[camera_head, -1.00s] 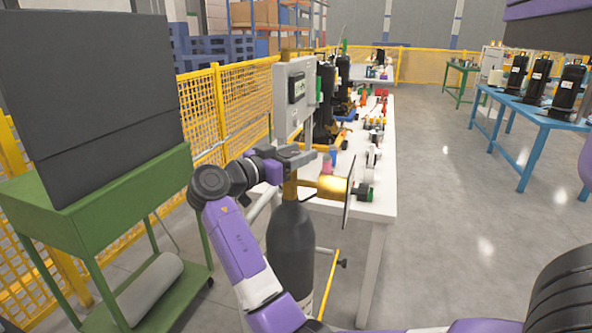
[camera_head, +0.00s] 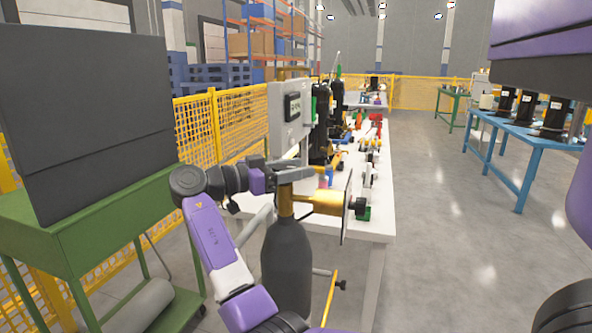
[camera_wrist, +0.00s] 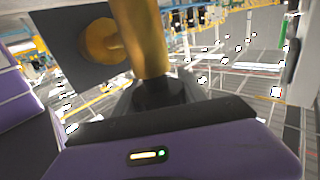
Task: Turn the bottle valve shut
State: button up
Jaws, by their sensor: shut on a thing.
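A dark grey gas bottle (camera_head: 287,262) stands upright at the near end of the white workbench. The exact contact of the fingertips is hidden.
A green cart (camera_head: 95,215) with a dark panel stands at left. Behind it runs a yellow mesh fence (camera_head: 235,125). The white bench (camera_head: 376,220) holds several parts and a grey control box (camera_head: 290,118). A blue table (camera_head: 525,135) is at right. The floor between is clear.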

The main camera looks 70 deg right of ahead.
jog(key=o, duration=1.4)
jog(key=shift+c, duration=0.2)
jog(key=v, duration=0.7)
jog(key=shift+w+a, duration=0.25)
